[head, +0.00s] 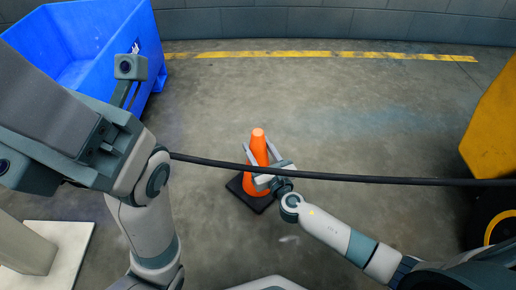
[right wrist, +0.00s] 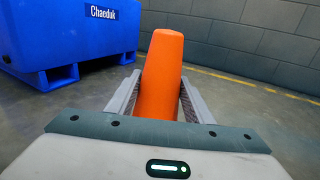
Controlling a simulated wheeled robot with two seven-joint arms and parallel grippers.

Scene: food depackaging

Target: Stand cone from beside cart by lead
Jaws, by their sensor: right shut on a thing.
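An orange cone (head: 258,143) with a dark square base (head: 236,186) stands about upright on the floor in the middle of the head view. My right gripper (head: 260,158) is shut on the cone's body, with a finger on either side. The cone's orange body (right wrist: 160,75) also shows between those fingers in the right wrist view. A black lead (head: 385,179) crosses the head view and passes in front of the cone. The yellow cart (head: 492,125) is at the right edge. My left arm shows large at the left, but its fingertips cannot be made out.
A blue bin (head: 145,35) stands at the upper left; it also shows in the right wrist view (right wrist: 70,45). A yellow floor line (head: 285,54) runs before the grey wall (head: 350,22). A pale slab (head: 70,240) lies at lower left. Floor beyond the cone is clear.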

